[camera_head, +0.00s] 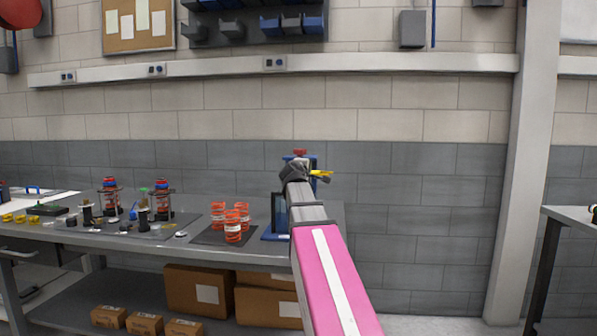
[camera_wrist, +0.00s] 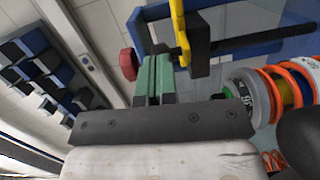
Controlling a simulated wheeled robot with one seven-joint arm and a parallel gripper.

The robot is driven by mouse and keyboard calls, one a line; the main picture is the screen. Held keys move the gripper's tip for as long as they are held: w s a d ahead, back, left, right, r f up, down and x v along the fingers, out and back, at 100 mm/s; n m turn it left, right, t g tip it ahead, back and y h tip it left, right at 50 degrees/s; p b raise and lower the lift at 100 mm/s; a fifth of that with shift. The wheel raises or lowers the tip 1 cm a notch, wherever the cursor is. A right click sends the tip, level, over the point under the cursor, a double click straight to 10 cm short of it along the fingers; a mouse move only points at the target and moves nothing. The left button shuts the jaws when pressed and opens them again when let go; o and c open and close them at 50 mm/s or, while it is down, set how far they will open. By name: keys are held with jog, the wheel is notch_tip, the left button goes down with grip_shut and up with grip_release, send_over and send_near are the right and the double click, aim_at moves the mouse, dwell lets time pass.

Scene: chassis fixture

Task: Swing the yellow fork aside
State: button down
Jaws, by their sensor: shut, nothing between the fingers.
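The yellow fork (camera_head: 321,173) sticks out to the right of my gripper (camera_head: 298,168) at the blue fixture (camera_head: 277,233) on the bench's right end. In the wrist view the fork (camera_wrist: 180,32) is a curved yellow bar just right of my green fingertips (camera_wrist: 152,72). The fingers are together with nothing between them. I cannot tell whether they touch the fork. A black block (camera_wrist: 200,45) stands beside the fork, before the blue frame (camera_wrist: 265,46). A red knob (camera_wrist: 128,64) is left of the fingers. My arm hides part of the fixture in the head view.
Orange coil springs (camera_head: 233,232) stand on a dark mat left of the fixture; springs also show at right in the wrist view (camera_wrist: 290,85). The wall right of the fixture is bare up to a pillar (camera_head: 525,170).

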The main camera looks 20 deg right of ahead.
jog(key=shift+d, duration=0.65)
jog(key=shift+s, duration=0.15)
